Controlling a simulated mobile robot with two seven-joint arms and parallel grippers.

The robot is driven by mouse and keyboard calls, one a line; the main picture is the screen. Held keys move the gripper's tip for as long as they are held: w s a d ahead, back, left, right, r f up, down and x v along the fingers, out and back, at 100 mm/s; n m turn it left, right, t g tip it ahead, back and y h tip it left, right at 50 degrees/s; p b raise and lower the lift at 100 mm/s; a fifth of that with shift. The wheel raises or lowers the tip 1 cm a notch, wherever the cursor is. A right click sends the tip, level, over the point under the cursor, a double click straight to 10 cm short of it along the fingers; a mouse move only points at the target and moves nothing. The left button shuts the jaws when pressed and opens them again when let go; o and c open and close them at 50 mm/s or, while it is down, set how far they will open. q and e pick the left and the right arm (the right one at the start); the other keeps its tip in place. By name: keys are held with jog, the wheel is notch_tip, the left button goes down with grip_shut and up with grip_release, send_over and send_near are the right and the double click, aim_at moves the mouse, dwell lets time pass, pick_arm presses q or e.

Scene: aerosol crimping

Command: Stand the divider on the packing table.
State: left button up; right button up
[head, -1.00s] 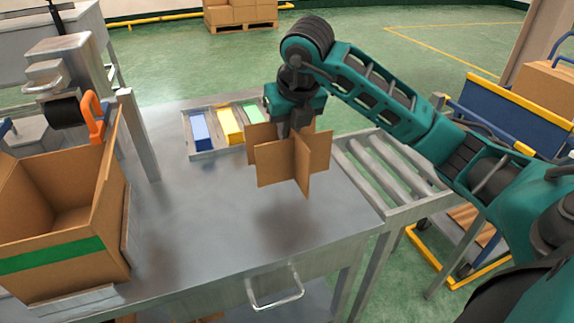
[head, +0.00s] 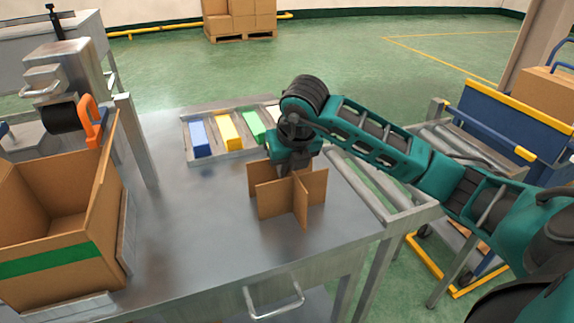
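The divider (head: 272,199) is a brown cardboard cross of interlocking panels. It is upright at the right part of the grey metal packing table (head: 195,235). Its lower edges look to be at or very close to the table top; I cannot tell for certain that they touch. My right gripper (head: 297,172) points down at the divider's top centre, with its fingers at the crossing of the panels. The fingers look shut on the divider, though their tips are partly hidden by the panels. My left gripper is not in view.
An open cardboard box (head: 60,215) with a green stripe stands at the left. A tray (head: 222,157) with blue, yellow and green blocks lies at the table's back. A roller conveyor (head: 365,185) adjoins the right side. The table's middle is clear.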

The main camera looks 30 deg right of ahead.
jog(key=o, duration=0.4)
jog(key=shift+r, duration=0.15)
jog(key=p+v, duration=0.1)
jog(key=v, duration=1)
jog(key=shift+s+r+p, duration=0.1)
jog(key=shift+p, duration=0.3)
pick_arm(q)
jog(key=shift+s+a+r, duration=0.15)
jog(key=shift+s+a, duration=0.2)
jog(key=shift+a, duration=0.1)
pick_arm(e)
jog(key=shift+s+r, duration=0.2)
jog(key=shift+r, duration=0.1)
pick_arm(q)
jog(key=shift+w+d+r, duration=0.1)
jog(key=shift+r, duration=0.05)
